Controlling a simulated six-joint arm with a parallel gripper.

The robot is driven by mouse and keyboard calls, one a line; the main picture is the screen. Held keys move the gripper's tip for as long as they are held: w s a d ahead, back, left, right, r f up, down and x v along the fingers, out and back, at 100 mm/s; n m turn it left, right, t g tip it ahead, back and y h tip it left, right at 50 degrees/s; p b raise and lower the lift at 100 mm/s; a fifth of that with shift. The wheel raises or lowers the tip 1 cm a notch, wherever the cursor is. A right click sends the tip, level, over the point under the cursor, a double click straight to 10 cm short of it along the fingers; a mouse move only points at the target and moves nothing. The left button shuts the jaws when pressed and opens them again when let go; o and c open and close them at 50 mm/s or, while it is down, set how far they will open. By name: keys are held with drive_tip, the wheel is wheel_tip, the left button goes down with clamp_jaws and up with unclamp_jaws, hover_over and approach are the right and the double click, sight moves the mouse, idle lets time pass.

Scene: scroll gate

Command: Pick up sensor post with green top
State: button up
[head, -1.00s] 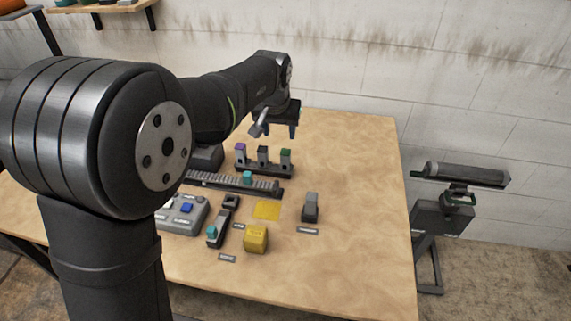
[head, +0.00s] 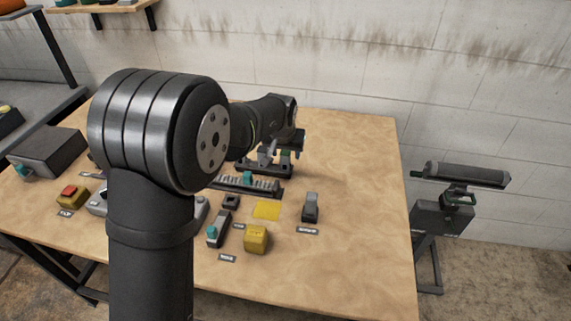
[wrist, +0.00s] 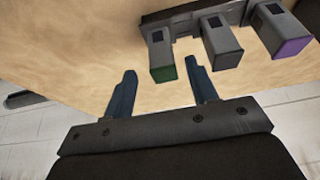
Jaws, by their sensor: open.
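The sensor post with the green top (wrist: 163,66) is a grey post at the left end of a row of three in the wrist view. Its green top faces my camera. My gripper (wrist: 160,68) is open, with one dark blue finger on each side of this post in the picture. I cannot tell whether the fingertips reach down beside it. No finger is seen touching it. In the head view my gripper (head: 283,148) is over the right end of the post rack (head: 262,172), and my arm partly hides the posts.
The black-topped post (wrist: 224,53) and the purple-topped post (wrist: 291,46) stand right of the green one in the wrist view. A toothed rail (head: 262,188), a yellow block (head: 256,239) and a grey device (head: 311,207) sit nearer. The table's right side is clear.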

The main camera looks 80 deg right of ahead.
sight(286, 163)
drive_tip(key=x, duration=0.5)
drive_tip(key=shift+w+d, duration=0.2)
clamp_jaws()
drive_tip(key=shift+r, duration=0.1)
drive_tip(key=shift+r, duration=0.1)
